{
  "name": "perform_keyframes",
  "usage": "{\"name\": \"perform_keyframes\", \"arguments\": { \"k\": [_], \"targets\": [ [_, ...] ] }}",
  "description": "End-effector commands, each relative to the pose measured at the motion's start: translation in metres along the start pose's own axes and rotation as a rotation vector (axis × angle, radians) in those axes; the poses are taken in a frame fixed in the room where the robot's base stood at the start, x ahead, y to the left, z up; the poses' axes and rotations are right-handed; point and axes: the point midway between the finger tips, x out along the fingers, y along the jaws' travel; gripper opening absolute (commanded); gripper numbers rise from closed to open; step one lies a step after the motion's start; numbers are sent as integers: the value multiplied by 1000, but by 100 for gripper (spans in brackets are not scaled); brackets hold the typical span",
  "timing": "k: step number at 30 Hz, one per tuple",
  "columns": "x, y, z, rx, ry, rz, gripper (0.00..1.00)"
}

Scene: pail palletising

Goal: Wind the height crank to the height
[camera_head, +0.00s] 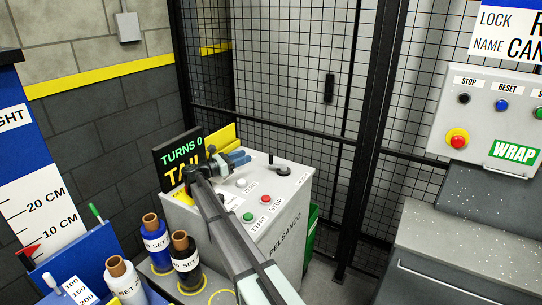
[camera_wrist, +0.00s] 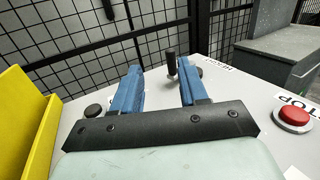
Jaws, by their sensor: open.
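The height crank (camera_head: 283,170) is a small dark crank with an upright black handle on the far part of the grey console top (camera_head: 255,190). In the wrist view its black handle (camera_wrist: 171,62) stands just beyond my fingertips, between their lines and nearer the right finger. My gripper (camera_head: 240,158) is open and empty above the console, left of the crank. In the wrist view the two blue fingers of my gripper (camera_wrist: 160,72) are spread apart. The height scale (camera_head: 42,212) at the left has a red pointer (camera_head: 28,252) a little below the 10 CM mark.
The console carries a green start button (camera_head: 248,216), a red stop button (camera_head: 264,199) and a display (camera_head: 180,156) reading TURNS 0. Wrap rolls (camera_head: 186,262) stand in front at left. A mesh fence (camera_head: 280,70) rises behind. A second panel (camera_head: 490,115) is at right.

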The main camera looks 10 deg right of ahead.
Motion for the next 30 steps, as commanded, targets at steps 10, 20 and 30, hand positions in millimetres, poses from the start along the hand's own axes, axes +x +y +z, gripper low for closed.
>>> {"name": "perform_keyframes", "arguments": {
  "k": [10,20,30],
  "targets": [
    [1,-10,-18,24,64,-51,43],
    [56,-12,-21,23,62,-50,43],
    [108,-14,-24,23,62,-49,43]
  ]
}}
